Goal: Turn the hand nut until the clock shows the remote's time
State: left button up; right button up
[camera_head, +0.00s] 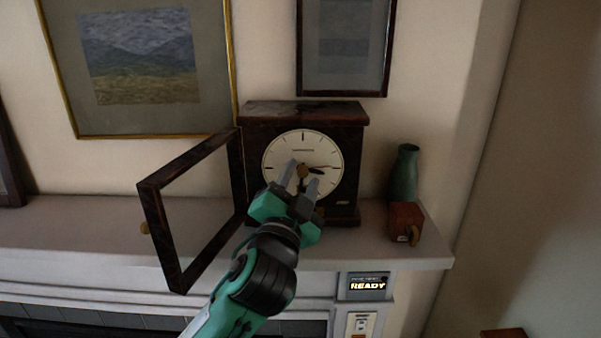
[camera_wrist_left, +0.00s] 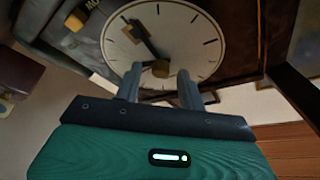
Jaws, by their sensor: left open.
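The dark wooden clock (camera_head: 303,110) stands on the mantel with its white dial (camera_head: 322,147) facing me. Its framed door (camera_head: 163,240) is swung open to the left. A brass hand nut (camera_head: 303,170) sits at the dial's centre; it also shows in the left wrist view (camera_wrist_left: 160,68). A dark hand points right of centre and a thin reddish one toward the 3 mark; my fingers cover part of the lower dial. My left gripper (camera_head: 299,179) is open, its fingertips on either side of the nut. My right gripper is not in view. I cannot make out a remote showing a time.
A small panel (camera_head: 367,286) reading READY is on the mantel front, with a white plate (camera_head: 360,324) below it.

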pick_arm(q)
grip_shut()
jog(key=shift+m+h, duration=0.4)
jog(key=shift+m, duration=0.2)
grip_release()
